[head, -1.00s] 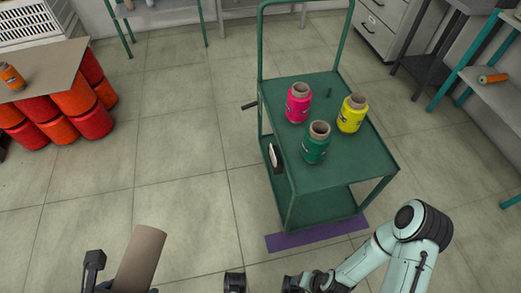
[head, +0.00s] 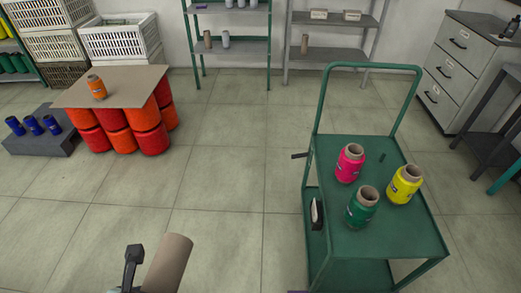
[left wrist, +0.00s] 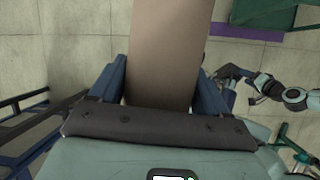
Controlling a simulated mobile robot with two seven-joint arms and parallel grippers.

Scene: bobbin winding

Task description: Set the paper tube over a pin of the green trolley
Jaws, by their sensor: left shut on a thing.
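The brown paper tube (head: 168,264) is in my left gripper (head: 136,276) at the bottom of the head view, tilted, in front and left of the trolley. In the left wrist view the tube (left wrist: 165,50) sits between the two fingers of the left gripper (left wrist: 163,85). The green trolley (head: 405,240) stands at the right. One bare pin (head: 382,157) shows on its top; pink (head: 350,163), yellow (head: 404,185) and green (head: 362,207) spools stand around it. My right gripper (left wrist: 232,75) shows small and dark in the left wrist view; its opening is unclear.
Orange and red drums (head: 125,128) under a board (head: 130,82) with an orange spool (head: 96,88) stand at the left. Shelves (head: 232,47) line the back wall and a drawer cabinet (head: 468,60) stands at the right. The floor between drums and trolley is clear.

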